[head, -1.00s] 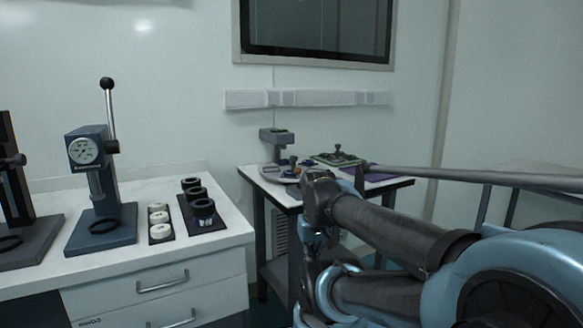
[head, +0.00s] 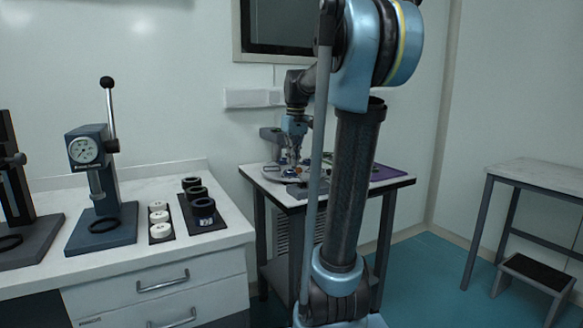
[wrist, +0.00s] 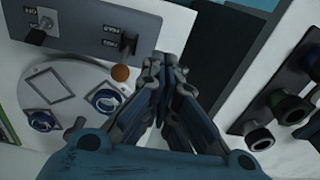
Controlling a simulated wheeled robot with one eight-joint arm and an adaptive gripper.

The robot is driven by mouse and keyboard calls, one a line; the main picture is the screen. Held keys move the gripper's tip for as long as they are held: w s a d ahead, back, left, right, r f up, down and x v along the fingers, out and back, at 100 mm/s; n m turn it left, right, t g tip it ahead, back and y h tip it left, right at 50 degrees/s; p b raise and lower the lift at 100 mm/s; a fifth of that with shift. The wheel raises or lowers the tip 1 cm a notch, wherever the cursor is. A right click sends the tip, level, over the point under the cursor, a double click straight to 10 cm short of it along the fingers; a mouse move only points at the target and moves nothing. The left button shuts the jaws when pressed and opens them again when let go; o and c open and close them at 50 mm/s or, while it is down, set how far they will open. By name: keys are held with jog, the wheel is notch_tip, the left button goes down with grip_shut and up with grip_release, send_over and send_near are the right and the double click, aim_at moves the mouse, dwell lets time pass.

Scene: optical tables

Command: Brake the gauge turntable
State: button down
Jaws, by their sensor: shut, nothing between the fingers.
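A white bench (head: 120,250) at left holds gauge presses and a black tray with dark rings (wrist: 280,105). A gap separates bench and table. A grey post (head: 274,140) stands behind the disc. Open floor lies right, with a step stool (head: 537,272) and another table.

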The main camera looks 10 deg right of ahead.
aim_at(300, 175)
jog(key=w+r+n, duration=0.1)
jog(key=w+r, duration=0.2)
jog(key=w, duration=0.9)
jog(key=shift+w+r+n+g, duration=0.3)
jog(key=shift+f, duration=0.1)
jog(key=f, duration=1)
jog(key=shift+a, duration=0.3)
jog(key=shift+s+d+r, duration=0.25)
jog(key=shift+s+d, duration=0.05)
jog(key=shift+s, duration=0.25)
jog(key=shift+s+d+r, duration=0.25)
jog(key=shift+s+d, duration=0.1)
jog(key=shift+s, duration=0.25)
jog(key=shift+s+d+r, duration=0.25)
jog(key=shift+s+d, duration=0.05)
jog(key=shift+s, duration=0.25)
